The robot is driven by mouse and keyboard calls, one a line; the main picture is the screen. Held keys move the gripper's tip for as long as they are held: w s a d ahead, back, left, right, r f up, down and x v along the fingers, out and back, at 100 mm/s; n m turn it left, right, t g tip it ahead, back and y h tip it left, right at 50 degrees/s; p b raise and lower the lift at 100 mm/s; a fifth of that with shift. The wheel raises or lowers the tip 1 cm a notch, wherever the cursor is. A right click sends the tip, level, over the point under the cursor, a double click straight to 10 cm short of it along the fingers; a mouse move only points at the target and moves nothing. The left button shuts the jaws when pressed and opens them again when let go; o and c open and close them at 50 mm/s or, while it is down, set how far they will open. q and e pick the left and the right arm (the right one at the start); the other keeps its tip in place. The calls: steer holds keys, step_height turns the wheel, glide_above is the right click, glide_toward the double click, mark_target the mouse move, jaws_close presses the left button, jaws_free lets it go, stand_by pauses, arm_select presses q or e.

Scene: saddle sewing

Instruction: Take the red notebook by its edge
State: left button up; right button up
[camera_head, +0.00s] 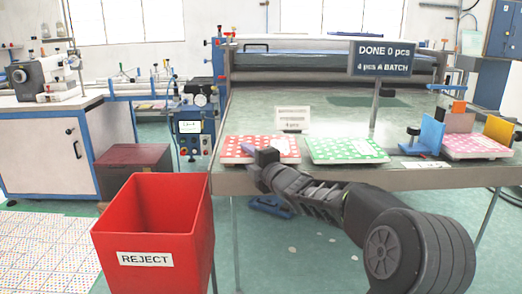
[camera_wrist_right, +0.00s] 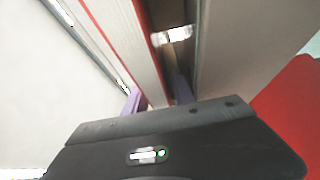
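The red notebook (camera_head: 283,147), with white dots on its cover, lies flat at the left end of the table's front edge. My right gripper (camera_head: 248,151) is at its front edge, with one lilac finger showing over the cover. In the right wrist view, the notebook's pale page edge and red cover line (camera_wrist_right: 128,45) run in between the two lilac fingers (camera_wrist_right: 160,97). A narrow dark gap shows between the notebook and the right-hand finger, so the gripper looks open around the edge. My left gripper is not in view.
A green dotted notebook (camera_head: 346,150) lies just right of the red one. A pink dotted notebook (camera_head: 478,146) lies farther right by coloured blocks. A red REJECT bin (camera_head: 150,228) stands front left. A sign (camera_head: 383,58) and a small label stand on the table (camera_head: 330,118).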

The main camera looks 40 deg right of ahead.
steer(key=shift+c, duration=0.2)
jaws_close()
stand_by(1.1)
steer(key=shift+r, duration=0.1)
